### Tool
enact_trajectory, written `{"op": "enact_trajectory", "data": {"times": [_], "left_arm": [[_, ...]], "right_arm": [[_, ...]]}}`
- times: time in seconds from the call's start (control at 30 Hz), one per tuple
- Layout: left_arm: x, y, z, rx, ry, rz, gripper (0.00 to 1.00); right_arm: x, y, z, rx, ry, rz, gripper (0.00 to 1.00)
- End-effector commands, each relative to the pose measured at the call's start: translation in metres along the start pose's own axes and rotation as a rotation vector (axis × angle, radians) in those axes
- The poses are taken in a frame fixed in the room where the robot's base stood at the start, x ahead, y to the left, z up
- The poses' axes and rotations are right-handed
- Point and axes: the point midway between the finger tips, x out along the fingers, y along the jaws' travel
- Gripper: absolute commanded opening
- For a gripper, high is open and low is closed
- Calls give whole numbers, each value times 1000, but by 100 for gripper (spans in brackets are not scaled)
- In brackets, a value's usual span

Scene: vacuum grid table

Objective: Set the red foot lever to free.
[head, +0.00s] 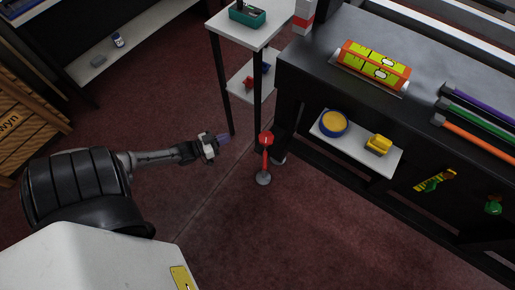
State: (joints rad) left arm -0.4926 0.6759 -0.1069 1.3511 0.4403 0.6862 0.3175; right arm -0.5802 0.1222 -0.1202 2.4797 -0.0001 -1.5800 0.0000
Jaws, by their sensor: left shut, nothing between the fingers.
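The red foot lever (266,155) stands low beside the near left end of the dark table, with a red top and a grey round foot on the carpet. My left gripper (222,139) is to the left of the lever, apart from it, with its fingers pointing right towards the lever's top. It is shut and empty. My right gripper is not in view.
A small white stand (246,30) with a green tray (248,15) is behind the lever. The dark table (325,75) is to the right, with a white shelf (382,158) on its side. The carpet (330,240) in front is clear.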

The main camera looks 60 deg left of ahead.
Motion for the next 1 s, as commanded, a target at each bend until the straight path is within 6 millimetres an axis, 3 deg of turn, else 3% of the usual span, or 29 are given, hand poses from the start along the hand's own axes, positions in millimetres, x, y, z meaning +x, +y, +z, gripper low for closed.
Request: {"op": "enact_trajectory", "data": {"times": [0.07, 0.2, 0.4, 0.63, 0.77, 1.0], "left_arm": [[2, -1, -8, 108, -40, 125, 0], [-2, 18, -10, 214, -89, 307, 0], [-11, 47, 1, 250, -124, 459, 0], [-14, 57, 5, 184, -153, 516, 0], [-4, 62, 8, 166, -156, 515, 0], [33, 82, 18, 166, -153, 514, 0]], "right_arm": [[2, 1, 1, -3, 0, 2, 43], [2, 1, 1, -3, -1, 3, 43], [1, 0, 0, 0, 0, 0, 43], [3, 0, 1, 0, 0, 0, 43], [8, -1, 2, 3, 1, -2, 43], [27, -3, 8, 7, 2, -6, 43]]}}
